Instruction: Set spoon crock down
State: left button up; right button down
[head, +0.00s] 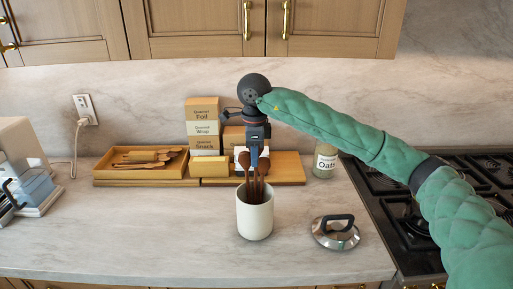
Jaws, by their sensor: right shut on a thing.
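The spoon crock is a white cylindrical pot (255,217) at the middle of the marble counter, upright, with several dark wooden spoons (256,191) standing in it. My right gripper (256,163) comes down from above, directly over the crock, and is shut at the upper part of the spoons. The fingertips are small and partly hidden against the spoons and the boxes behind. The crock's base looks to be at the counter, but I cannot tell whether it touches. My left gripper is not in view.
A pot lid (335,232) lies right of the crock. Behind stand a wooden tray (145,181) of utensils, a cutting board (287,168), stacked boxes (203,128) and an oats jar (325,160). A stove (393,205) is at right. The counter's front left is clear.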

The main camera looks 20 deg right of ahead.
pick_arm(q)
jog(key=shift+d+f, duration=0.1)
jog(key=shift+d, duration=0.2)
pick_arm(e)
jog(key=shift+f, duration=0.25)
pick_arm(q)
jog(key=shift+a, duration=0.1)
pick_arm(e)
jog(key=shift+d, duration=0.1)
jog(key=c, duration=1.6)
grip_release()
jog(key=shift+f, duration=0.15)
jog(key=shift+o, duration=1.4)
jog(key=shift+s, duration=0.1)
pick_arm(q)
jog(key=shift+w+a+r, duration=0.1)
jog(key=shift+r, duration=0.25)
